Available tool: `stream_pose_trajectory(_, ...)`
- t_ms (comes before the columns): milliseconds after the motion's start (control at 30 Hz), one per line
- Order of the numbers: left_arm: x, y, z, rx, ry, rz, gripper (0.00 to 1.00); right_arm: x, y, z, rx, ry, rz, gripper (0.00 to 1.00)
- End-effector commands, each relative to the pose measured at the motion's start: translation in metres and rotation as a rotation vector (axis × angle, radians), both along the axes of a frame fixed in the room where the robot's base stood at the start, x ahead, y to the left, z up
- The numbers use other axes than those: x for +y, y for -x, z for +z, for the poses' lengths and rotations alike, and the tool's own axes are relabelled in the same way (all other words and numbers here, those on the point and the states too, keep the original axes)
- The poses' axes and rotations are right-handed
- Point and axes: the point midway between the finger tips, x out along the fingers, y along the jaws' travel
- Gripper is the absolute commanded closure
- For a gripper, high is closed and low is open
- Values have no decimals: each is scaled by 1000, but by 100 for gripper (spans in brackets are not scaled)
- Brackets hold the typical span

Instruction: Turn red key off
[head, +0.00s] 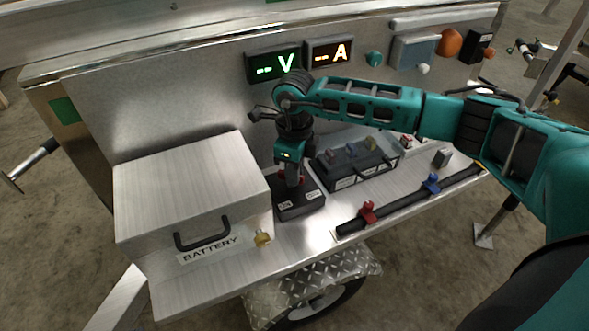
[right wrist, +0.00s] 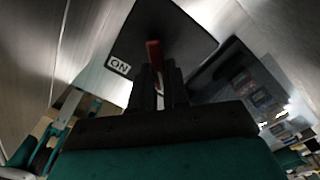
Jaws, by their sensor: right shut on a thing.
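The red key (right wrist: 154,54) stands up from a black switch box (head: 302,206) on the trailer's metal deck, just right of the battery box. My right gripper (head: 292,180) reaches down over the switch box and is shut on the red key. In the right wrist view the key sits between the two dark fingertips (right wrist: 158,85), with an ON label (right wrist: 118,66) to its left on the box. The lower part of the key is partly hidden by the fingers. My left gripper is not in view.
A silver battery box (head: 190,190) with a black handle stands left. A black box with coloured switches (head: 355,162) is close on the right. A black bar (head: 410,200) with red and blue clamps lies along the front edge. Green V (head: 274,64) and orange A (head: 330,51) displays are behind.

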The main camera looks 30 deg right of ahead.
Motion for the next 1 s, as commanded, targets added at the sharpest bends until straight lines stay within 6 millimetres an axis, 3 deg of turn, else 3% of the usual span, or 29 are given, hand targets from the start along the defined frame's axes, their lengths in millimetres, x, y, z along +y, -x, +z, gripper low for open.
stream_pose_trajectory(33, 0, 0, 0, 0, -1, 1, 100, 0, -1, 2, -5, 0, 3, 100)
stream_pose_trajectory(67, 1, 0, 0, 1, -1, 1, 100, 0, -1, 2, -5, 0, 3, 84)
stream_pose_trajectory(333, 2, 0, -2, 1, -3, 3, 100, 0, -1, 1, -3, 0, 1, 60)
stream_pose_trajectory(667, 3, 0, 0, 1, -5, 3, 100, 0, 0, 1, -1, -1, -25, 60)
stream_pose_trajectory(1000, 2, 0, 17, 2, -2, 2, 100, 3, 2, 3, 1, 0, -351, 60)
